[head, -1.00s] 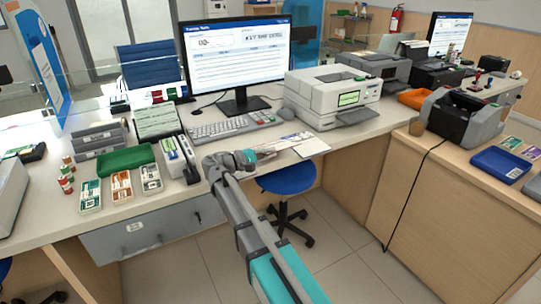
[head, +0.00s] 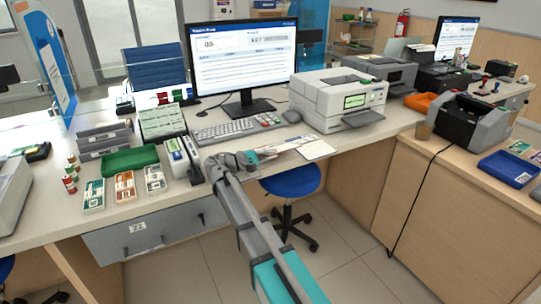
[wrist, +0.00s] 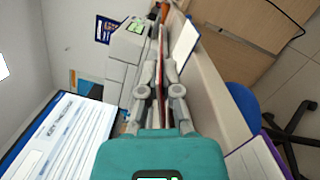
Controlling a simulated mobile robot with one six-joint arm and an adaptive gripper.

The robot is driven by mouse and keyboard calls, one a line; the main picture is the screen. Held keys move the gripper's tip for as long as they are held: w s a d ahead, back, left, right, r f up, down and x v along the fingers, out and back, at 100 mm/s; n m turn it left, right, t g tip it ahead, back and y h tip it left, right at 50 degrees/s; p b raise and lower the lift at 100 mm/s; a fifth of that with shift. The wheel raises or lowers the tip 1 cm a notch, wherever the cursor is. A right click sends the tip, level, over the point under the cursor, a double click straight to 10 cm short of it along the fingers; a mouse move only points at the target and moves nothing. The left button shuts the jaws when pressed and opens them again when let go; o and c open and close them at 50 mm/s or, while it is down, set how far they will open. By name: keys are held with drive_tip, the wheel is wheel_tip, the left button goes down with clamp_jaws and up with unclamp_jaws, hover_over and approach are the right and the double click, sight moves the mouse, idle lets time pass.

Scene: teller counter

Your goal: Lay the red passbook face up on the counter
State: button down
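The red passbook (wrist: 161,52) shows in the wrist view as a thin, reddish, edge-on strip between the fingers. My gripper (wrist: 160,92) is shut on it and holds it standing on edge; which face is the front cannot be told. In the head view my gripper (head: 256,156) is over the front edge of the counter (head: 222,150), below the keyboard. The passbook is mostly hidden there. Whether it touches the counter cannot be told.
A white sheet (head: 316,149) lies right of my gripper. A keyboard (head: 228,131), monitor (head: 245,60) and printer (head: 340,98) stand behind. A blue stool (head: 291,181) is below the counter.

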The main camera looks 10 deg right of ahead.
drive_tip(key=c, duration=0.7)
unclamp_jaws()
drive_tip(key=shift+s, duration=0.1)
drive_tip(key=shift+s+d, duration=0.35)
drive_tip(key=shift+s, duration=0.7)
drive_tip(key=shift+s+d, duration=0.4)
drive_tip(key=shift+s, duration=0.7)
drive_tip(key=shift+s+d, duration=0.35)
drive_tip(key=shift+s, duration=0.7)
